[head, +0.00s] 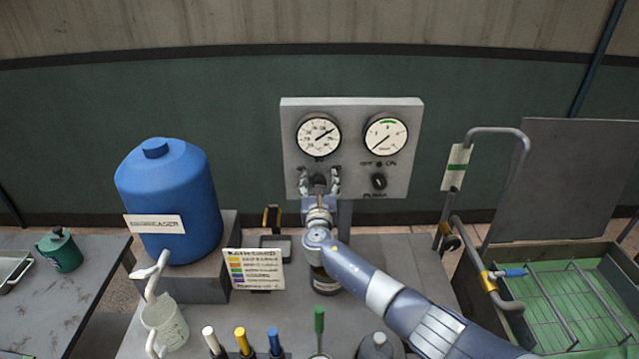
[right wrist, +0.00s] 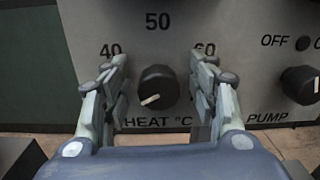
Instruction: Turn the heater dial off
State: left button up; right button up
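The heater dial is a round black knob on the grey control panel (head: 352,150), below the left gauge. In the right wrist view the dial (right wrist: 158,88) stands between my fingers, over the label "HEAT °C", with the marks 40, 50 and 60 around it. Its white pointer line is toward the lower left. My right gripper (head: 319,173) is open in front of the panel, one finger on each side of the dial. In the right wrist view, gaps show between the fingers (right wrist: 160,75) and the dial. My left gripper is not in view.
A pump knob (head: 379,181) with an OFF mark sits right of the dial, under the right gauge (head: 385,135). A blue tank (head: 168,190) and a sign card (head: 254,269) stand left of my arm. A green-floored basin (head: 570,300) is at the right.

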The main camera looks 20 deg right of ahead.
jog(key=shift+s+f, duration=0.15)
jog(key=v, duration=1.1)
jog(key=shift+s+a, duration=0.2)
jog(key=shift+s, duration=0.15)
